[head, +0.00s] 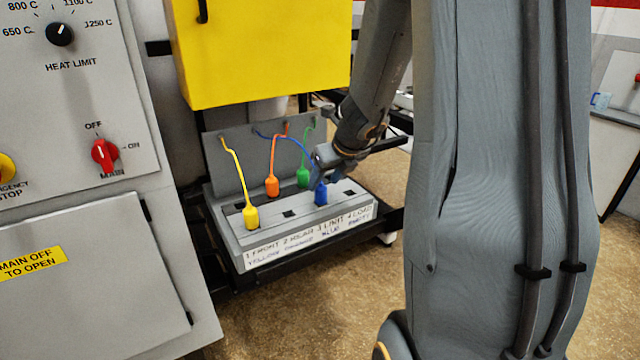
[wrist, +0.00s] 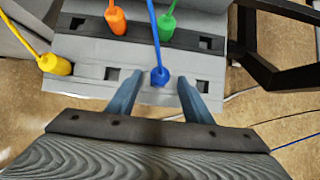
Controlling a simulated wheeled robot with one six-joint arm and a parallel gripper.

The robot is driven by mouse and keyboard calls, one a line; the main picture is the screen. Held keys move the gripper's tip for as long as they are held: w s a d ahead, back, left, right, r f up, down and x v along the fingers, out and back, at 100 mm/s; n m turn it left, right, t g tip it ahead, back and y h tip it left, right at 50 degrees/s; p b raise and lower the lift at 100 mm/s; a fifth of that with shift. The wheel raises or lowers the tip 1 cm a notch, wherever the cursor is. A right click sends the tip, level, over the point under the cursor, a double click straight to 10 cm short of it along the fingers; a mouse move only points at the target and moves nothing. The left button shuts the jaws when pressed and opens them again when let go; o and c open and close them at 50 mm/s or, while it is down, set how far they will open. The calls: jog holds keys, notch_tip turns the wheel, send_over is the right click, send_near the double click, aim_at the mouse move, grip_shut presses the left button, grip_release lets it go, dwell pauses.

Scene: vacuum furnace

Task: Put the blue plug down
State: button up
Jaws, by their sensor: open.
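The blue plug (head: 321,194) stands upright on the front row of the grey socket box (head: 228,232), with its blue cable running up to the back panel. In the wrist view the blue plug (wrist: 159,76) is between the tips of my gripper (wrist: 162,88), with a gap on both sides. My gripper (head: 328,172) is open around the plug in the head view. Whether the plug is seated in a socket is hidden beneath it.
A yellow plug (head: 251,216) stands left on the box; orange (head: 272,186) and green (head: 303,177) plugs stand in the rear row. Empty square sockets lie beside them. A yellow cabinet (head: 265,50) hangs above, and a black frame (head: 388,222) surrounds the box.

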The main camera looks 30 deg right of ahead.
jog(key=p+v, duration=0.2)
jog(key=v, duration=0.5)
jog(key=s+a+f+n+g, duration=0.2)
jog(key=s+a+n, duration=0.6)
jog(key=n, duration=0.9)
jog(key=s+a+f+n+g, duration=0.3)
jog(key=s+a+n, duration=0.5)
jog(key=n, duration=1)
jog(key=shift+s+a+f+n, duration=0.3)
jog(key=shift+a+f, duration=0.35)
jog(key=shift+a, duration=0.4)
